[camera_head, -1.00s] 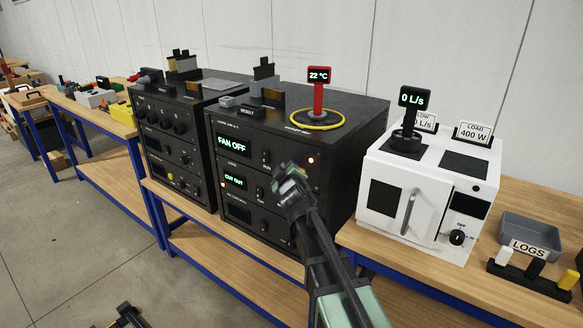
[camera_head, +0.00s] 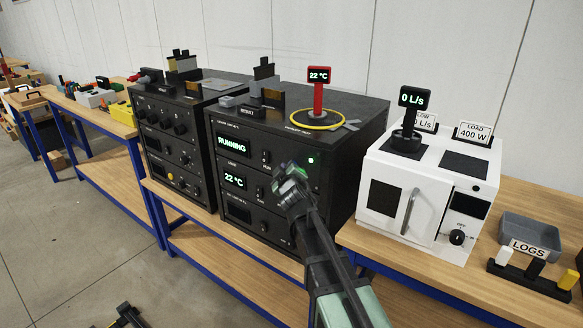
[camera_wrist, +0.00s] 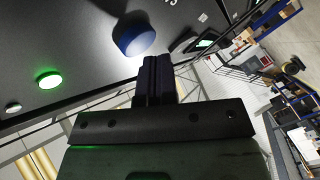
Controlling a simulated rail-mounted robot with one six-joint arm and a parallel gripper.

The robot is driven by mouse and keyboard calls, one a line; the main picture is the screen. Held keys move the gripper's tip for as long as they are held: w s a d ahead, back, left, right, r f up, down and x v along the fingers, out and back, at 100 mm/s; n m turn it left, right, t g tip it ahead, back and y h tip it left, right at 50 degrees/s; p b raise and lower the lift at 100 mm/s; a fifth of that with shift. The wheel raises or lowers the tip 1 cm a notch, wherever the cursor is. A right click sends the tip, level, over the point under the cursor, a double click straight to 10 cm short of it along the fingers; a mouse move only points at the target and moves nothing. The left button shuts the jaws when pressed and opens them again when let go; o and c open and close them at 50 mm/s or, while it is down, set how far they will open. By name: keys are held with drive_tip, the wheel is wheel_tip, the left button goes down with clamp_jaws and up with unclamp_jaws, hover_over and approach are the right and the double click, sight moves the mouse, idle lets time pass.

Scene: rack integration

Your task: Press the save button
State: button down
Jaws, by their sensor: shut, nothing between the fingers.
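My gripper (camera_head: 283,172) is in front of the right black rack unit (camera_head: 330,160), at the right part of its front panel. In the wrist view its dark fingers (camera_wrist: 155,62) are together and empty. A blue round button or knob (camera_wrist: 134,38) is just beyond the fingertips; contact cannot be told. A lit green round button or lamp (camera_wrist: 48,80) and a small white round part (camera_wrist: 13,107) sit farther left on the panel. No readable label marks which one is the save button. In the head view, the gripper hides part of the panel.
The unit's displays read RUNNING (camera_head: 231,145) and 22 °C (camera_head: 235,181), and a green lamp (camera_head: 311,160) is lit. A red 22 °C post (camera_head: 318,96) stands on top. A white oven-like box (camera_head: 425,190) stands right of my arm. Another black unit (camera_head: 170,140) stands left.

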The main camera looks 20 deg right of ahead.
drive_tip(key=s+a, duration=0.3)
drive_tip(key=a, duration=0.1)
drive_tip(key=shift+s+a, duration=0.3)
drive_tip(key=shift+s, duration=0.1)
drive_tip(key=shift+d, duration=0.1)
idle(0.4)
drive_tip(key=s+d+f+m+g+h+p, duration=0.1)
drive_tip(key=s+d+f+m+g+h, duration=0.2)
drive_tip(key=s+f+g, duration=0.35)
drive_tip(key=s+d+f+m+g, duration=0.3)
drive_tip(key=s+f+m+g, duration=0.2)
drive_tip(key=s, duration=0.3)
drive_tip(key=s+a+g+y+p, duration=0.1)
drive_tip(key=s+a+g+y, duration=0.1)
drive_tip(key=s, duration=0.4)
drive_tip(key=s+a+f+g+y+p, duration=0.1)
drive_tip(key=s+a+g+y, duration=0.1)
drive_tip(key=s, duration=0.4)
drive_tip(key=shift+s+m+g, duration=0.35)
drive_tip(key=shift+m+g, duration=0.05)
drive_tip(key=shift+g, duration=0.45)
